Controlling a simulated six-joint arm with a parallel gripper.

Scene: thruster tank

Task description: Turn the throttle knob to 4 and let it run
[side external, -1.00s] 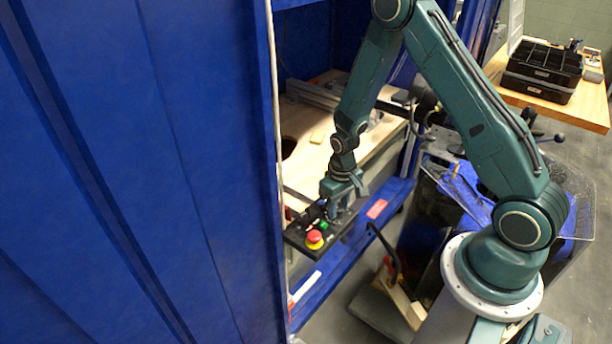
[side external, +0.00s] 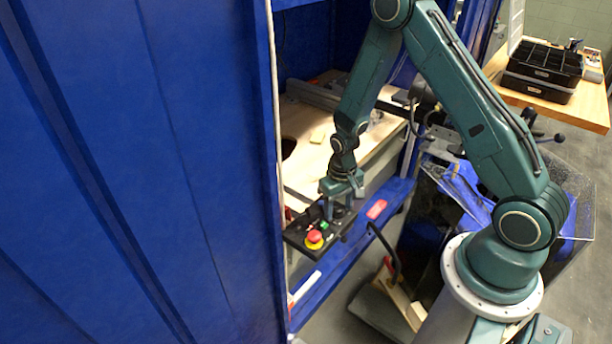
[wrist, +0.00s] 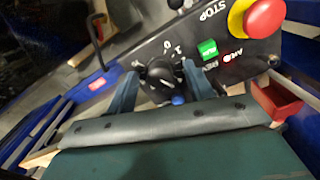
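The throttle knob (wrist: 162,73) is black with white markings and sits on the black control panel (wrist: 200,22) in the wrist view. My gripper (wrist: 160,72) has one finger on each side of the knob. The fingers stand apart, close to the knob; I cannot tell whether they touch it. The pointer setting is too blurred to read. In the side external view my gripper (side external: 340,212) points down over the panel (side external: 298,234) and hides the knob.
A red stop button on yellow (wrist: 264,17) and a green button (wrist: 207,48) lie right of the knob. A blue part (wrist: 178,99) sits close below it. The tall blue wall (side external: 150,170) stands left of the panel. A wooden board (side external: 306,165) lies behind.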

